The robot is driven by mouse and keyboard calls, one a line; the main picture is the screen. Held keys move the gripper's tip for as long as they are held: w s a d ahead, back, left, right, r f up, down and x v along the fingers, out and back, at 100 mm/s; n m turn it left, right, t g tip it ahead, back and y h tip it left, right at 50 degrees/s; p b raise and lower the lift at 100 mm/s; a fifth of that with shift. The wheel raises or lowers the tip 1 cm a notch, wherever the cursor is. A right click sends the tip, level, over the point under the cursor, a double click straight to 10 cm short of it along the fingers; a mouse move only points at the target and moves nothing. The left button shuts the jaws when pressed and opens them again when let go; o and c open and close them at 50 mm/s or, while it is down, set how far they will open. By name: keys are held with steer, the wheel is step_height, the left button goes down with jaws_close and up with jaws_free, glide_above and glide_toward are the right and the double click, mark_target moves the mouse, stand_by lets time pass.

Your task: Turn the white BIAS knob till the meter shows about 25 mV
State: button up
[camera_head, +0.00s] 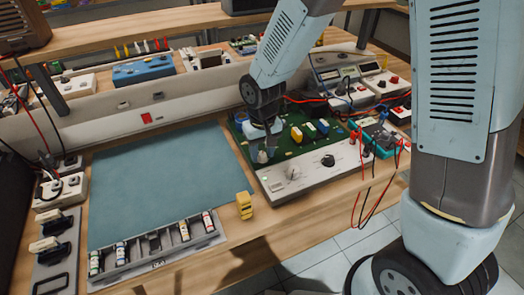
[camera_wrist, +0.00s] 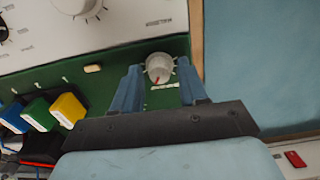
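The white knob (camera_wrist: 159,67) with a red pointer mark stands on the green circuit board (camera_wrist: 105,88). A small label lies beside it, too blurred to read; I take it for BIAS. In the wrist view, the two blue fingers of my gripper (camera_wrist: 158,80) stand apart on either side of the knob, with narrow gaps visible. I cannot tell their height over the board. In the head view, my gripper (camera_head: 262,153) points down at the board's left part and largely hides the knob. A teal meter (camera_head: 381,137) with leads lies right of the board; its reading is illegible.
A white front panel with a pale knob (camera_head: 293,174) and a black knob (camera_head: 327,160) borders the board. Yellow, blue and green blocks (camera_wrist: 68,108) stand near my gripper. A yellow block (camera_head: 244,205) and a parts tray (camera_head: 155,252) lie nearby. The blue mat (camera_head: 160,180) is clear.

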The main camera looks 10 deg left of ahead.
mark_target(262, 153)
steer(key=shift+o, duration=0.6)
step_height(262, 153, up, 14)
steer(key=shift+f, duration=0.15)
stand_by(0.3)
steer(key=s+d+r+m+t, duration=0.1)
steer(key=d+r+m, duration=0.1)
steer(key=d+r, duration=0.5)
steer(key=d+r+m+t, duration=0.15)
steer(key=d+r, duration=0.25)
steer(key=d, duration=0.6)
steer(key=s+d+r+m+t, duration=0.2)
steer(key=s+d+r+t, duration=0.1)
steer(key=s+d, duration=0.7)
steer(key=shift+d+r+m, duration=0.35)
steer(key=shift+d+r, duration=0.25)
steer(key=shift+d, duration=1.05)
stand_by(2.0)
